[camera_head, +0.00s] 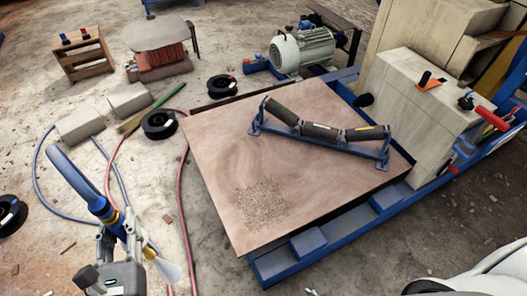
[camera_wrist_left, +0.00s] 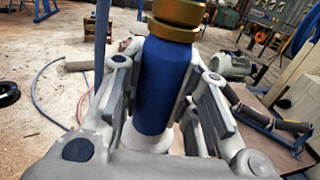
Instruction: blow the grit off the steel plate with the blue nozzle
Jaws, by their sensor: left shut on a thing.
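The steel plate (camera_head: 222,150) is a wide brownish sheet on a blue frame in the head view. A speckled patch of grit (camera_head: 262,203) lies near its front left corner. My left gripper (camera_head: 124,238) is left of the plate, apart from it. It is shut around the blue nozzle (camera_head: 117,229), whose pale tip points down and right, short of the plate. The left wrist view shows the blue nozzle body (camera_wrist_left: 163,85) between both fingers, with brass rings above it. My right gripper does not show.
A roller frame (camera_head: 325,131) stands on the plate's back right part. Red and blue hoses, black spools (camera_head: 160,124) and concrete blocks (camera_head: 80,124) lie on the floor to the left.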

